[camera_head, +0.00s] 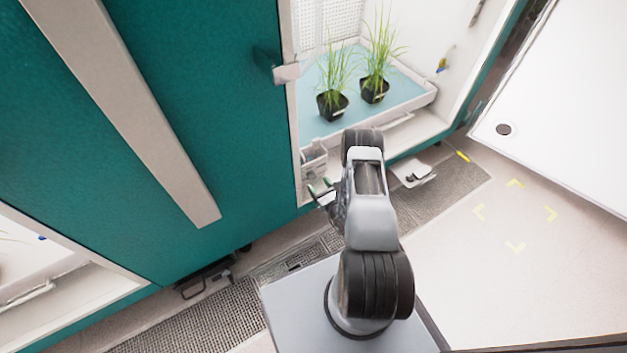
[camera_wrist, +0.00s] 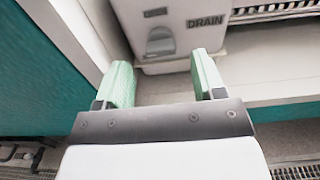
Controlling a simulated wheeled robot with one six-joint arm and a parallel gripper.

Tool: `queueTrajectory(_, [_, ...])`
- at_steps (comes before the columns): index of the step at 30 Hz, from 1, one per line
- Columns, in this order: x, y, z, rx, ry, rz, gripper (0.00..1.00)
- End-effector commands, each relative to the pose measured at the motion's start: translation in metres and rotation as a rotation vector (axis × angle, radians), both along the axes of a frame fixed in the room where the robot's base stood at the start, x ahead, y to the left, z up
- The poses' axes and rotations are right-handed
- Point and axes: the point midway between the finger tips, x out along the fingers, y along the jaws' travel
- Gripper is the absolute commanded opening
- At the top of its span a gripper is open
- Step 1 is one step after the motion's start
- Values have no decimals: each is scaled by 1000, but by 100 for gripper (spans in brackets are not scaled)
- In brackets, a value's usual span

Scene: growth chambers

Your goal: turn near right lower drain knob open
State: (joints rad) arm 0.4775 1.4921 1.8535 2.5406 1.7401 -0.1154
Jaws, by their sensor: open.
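In the wrist view, a pale box (camera_wrist: 180,10) marked DRAIN carries a grey knob (camera_wrist: 160,42) on its front. The knob's setting is not clear to me. My gripper (camera_wrist: 163,80) is open and empty. Its two green fingertips are spread to either side, just short of the knob and apart from it. In the head view, my gripper (camera_head: 322,191) is low at the front of the open chamber. The drain box (camera_head: 313,158) shows just above it at the opening's lower left corner. The knob is not clear in that view.
Two potted grass plants (camera_head: 333,104) stand on the chamber's blue tray (camera_head: 315,128). A teal door or panel (camera_head: 190,70) is close on the left. A white door or panel (camera_head: 560,110) is at the right. The floor (camera_head: 470,270) between is clear, with yellow corner marks.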

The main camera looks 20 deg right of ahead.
Motion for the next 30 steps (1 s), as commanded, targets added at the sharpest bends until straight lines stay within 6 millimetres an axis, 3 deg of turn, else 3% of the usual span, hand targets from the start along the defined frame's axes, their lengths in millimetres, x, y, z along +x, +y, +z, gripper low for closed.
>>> queueTrajectory(9, [36, 4, 0, 1, -2, 1, 63])
queueTrajectory(22, [43, 5, 1, 2, -1, 0, 63])
queueTrajectory(30, [43, 5, 1, 2, -1, 0, 39])
